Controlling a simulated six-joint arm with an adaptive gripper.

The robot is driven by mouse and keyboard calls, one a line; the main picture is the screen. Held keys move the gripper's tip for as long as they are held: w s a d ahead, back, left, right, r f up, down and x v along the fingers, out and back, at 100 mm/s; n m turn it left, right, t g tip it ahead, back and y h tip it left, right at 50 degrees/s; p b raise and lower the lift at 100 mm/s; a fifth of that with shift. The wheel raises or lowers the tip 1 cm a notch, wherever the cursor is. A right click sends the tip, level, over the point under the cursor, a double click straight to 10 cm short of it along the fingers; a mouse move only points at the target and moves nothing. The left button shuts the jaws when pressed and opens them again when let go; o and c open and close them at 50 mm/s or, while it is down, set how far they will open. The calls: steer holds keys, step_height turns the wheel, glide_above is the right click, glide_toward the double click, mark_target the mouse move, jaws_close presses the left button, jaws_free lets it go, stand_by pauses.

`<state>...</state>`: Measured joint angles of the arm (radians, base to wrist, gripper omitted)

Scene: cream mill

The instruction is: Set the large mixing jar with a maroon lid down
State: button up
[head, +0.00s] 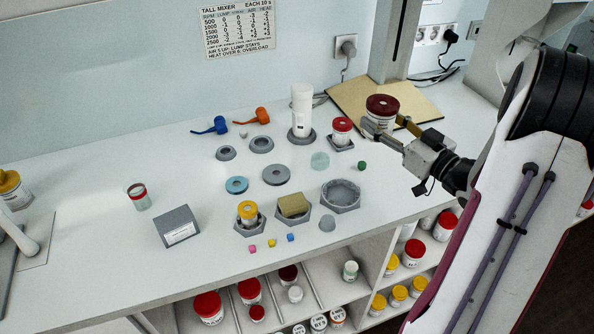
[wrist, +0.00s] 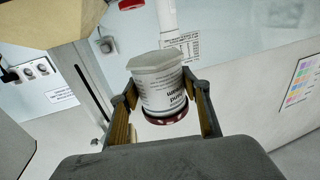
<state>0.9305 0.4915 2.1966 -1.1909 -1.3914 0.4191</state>
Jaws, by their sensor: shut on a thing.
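The large mixing jar (head: 381,105) is white with a maroon lid. My gripper (head: 385,124) is shut on it, with one finger on each side of its body. In the head view the jar shows in front of the tan board (head: 421,100) at the back right of the bench; I cannot tell whether its base touches anything. In the wrist view the jar (wrist: 160,84) sits between the two fingers of my gripper (wrist: 160,92), with printed text on its side and the maroon lid toward the camera. The fingers hide part of its sides.
A red-lidded jar (head: 342,130) on a dark stand and a tall white mixer (head: 301,105) stand left of my gripper. Grey rings, a hexagonal tray (head: 340,193) and small coloured cubes lie mid-bench. A grey column (head: 396,40) rises behind. The bench's left middle is mostly clear.

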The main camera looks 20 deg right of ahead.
steer(key=shift+s+d+f, duration=0.2)
steer(key=shift+s+d, duration=0.5)
steer(key=shift+s, duration=0.05)
steer(key=shift+s+f, duration=0.15)
steer(key=shift+f, duration=2.4)
steer(key=shift+f, duration=2.9)
steer(key=shift+f, duration=0.1)
steer(key=shift+f, duration=2)
steer(key=shift+f, duration=0.15)
